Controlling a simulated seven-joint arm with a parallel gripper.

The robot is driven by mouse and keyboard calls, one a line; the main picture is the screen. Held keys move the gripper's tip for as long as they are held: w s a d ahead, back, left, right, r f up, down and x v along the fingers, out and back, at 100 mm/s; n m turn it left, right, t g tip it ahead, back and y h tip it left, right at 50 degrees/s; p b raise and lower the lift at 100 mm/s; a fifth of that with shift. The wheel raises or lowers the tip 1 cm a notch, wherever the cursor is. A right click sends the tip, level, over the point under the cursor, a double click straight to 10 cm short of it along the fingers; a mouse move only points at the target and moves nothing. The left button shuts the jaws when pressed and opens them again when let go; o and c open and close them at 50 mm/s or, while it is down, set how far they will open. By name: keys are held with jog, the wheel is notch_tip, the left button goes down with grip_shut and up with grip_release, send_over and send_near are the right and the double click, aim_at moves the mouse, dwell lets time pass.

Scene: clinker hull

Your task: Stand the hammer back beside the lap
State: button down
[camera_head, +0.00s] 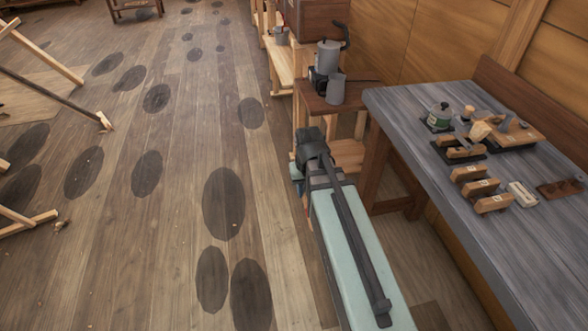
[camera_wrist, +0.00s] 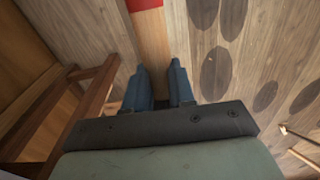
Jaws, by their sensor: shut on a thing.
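My gripper (camera_wrist: 159,67) shows two blue fingers in the wrist view, closed around a pale wooden bar with a red part (camera_wrist: 145,4) at the top edge of the picture. This looks like the hammer's handle (camera_wrist: 151,38); no hammer head can be made out. In the head view my gripper (camera_head: 303,182) hangs low beyond the end of my arm, left of the workbench, mostly hidden by my wrist. I cannot pick out the lap in either view.
A grey-topped workbench (camera_head: 420,115) on the right bears wooden blocks, a tin (camera_head: 439,117) and small tools. Behind my wrist, a low shelf (camera_head: 318,98) holds grey metal pots (camera_head: 328,56). Wooden trestle parts (camera_head: 45,50) stand at left.

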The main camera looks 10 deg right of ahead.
jog(key=w+d+r+m, duration=0.3)
jog(key=w+d+r, duration=0.4)
jog(key=d, duration=0.2)
jog(key=w+d+r+m, duration=0.3)
jog(key=w+d+r, duration=0.45)
jog(key=d, duration=0.25)
jog(key=w+d+r+m, duration=0.3)
jog(key=d+r+m, duration=0.2)
jog(key=d+r, duration=1.65)
jog(key=s+d+m, duration=0.4)
jog(key=s+d, duration=0.7)
jog(key=d, duration=0.4)
jog(key=s+d+m, duration=0.3)
jog(key=s+d, duration=0.8)
jog(key=d, duration=0.3)
jog(key=s+d+f+m, duration=0.2)
jog(key=s+d+f, duration=0.1)
jog(key=s+f, duration=0.4)
jog(key=s+a+f+n, duration=0.25)
jog(key=a+f, duration=0.25)
jog(key=a, duration=0.3)
jog(key=shift+y, duration=0.3)
jog(key=shift+s+d+f, duration=0.1)
jog(key=shift+s+f, duration=0.1)
jog(key=shift+f, duration=1.75)
jog(key=shift+s+d+f, duration=0.1)
jog(key=shift+s+f, duration=0.1)
jog(key=shift+f, duration=1.7)
